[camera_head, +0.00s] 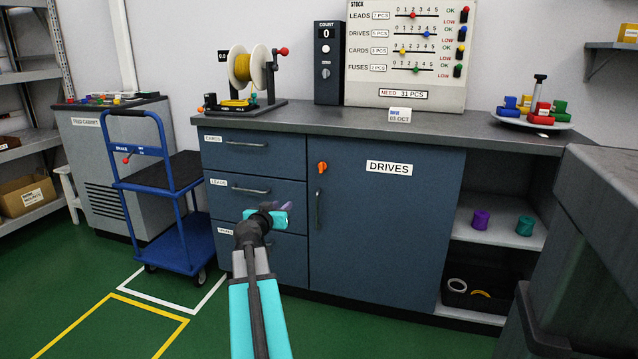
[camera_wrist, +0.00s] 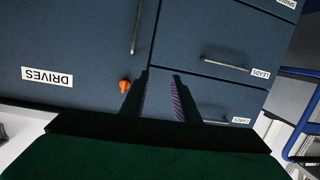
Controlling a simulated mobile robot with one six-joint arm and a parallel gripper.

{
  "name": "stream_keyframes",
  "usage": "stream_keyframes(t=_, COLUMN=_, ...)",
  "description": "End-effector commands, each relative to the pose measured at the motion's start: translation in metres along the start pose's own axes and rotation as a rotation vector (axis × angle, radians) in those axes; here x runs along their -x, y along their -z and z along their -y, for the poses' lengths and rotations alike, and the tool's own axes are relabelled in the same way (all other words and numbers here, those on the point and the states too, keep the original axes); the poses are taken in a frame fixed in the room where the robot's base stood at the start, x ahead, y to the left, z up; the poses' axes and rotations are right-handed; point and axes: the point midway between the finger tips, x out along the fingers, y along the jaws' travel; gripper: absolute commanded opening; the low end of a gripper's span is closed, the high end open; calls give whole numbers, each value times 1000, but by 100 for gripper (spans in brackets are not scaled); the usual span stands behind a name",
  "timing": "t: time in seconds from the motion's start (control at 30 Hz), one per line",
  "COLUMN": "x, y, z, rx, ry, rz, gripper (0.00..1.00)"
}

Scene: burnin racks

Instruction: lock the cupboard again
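The cupboard (camera_head: 387,235) is the dark blue-grey door labelled DRIVES under the counter, and it looks shut. It also shows upside down in the wrist view (camera_wrist: 65,45). An orange lock knob (camera_head: 322,167) sits at its upper left corner, above the vertical handle (camera_head: 318,208). In the wrist view the knob (camera_wrist: 125,86) shows just left of one finger; its exact turn is hard to tell. My gripper (camera_head: 284,207) is in front of the drawers, left of and lower than the knob. In the wrist view my gripper (camera_wrist: 160,85) is open, with nothing between its fingers.
Drawers (camera_head: 250,190) with bar handles lie left of the door. A blue trolley (camera_head: 165,200) stands further left. Open shelves (camera_head: 500,230) with purple and green spools are right of the door. A grey bench (camera_head: 610,190) juts in at the right.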

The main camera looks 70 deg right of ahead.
Motion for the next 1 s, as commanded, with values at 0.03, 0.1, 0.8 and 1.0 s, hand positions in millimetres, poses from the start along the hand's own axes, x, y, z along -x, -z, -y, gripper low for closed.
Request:
stream_keyframes(t=0.03, x=-8, y=10, z=-18, rx=-17, ry=-18, rz=-40, gripper=28)
stream_keyframes(t=0.1, x=-14, y=29, z=-39, rx=-36, ry=-36, rz=-88, gripper=28)
stream_keyframes(t=0.8, x=-19, y=74, z=-83, rx=-70, ry=-69, rz=-188, gripper=28)
stream_keyframes(t=1.0, x=-26, y=75, z=-83, rx=-70, ry=-69, rz=-187, gripper=28)
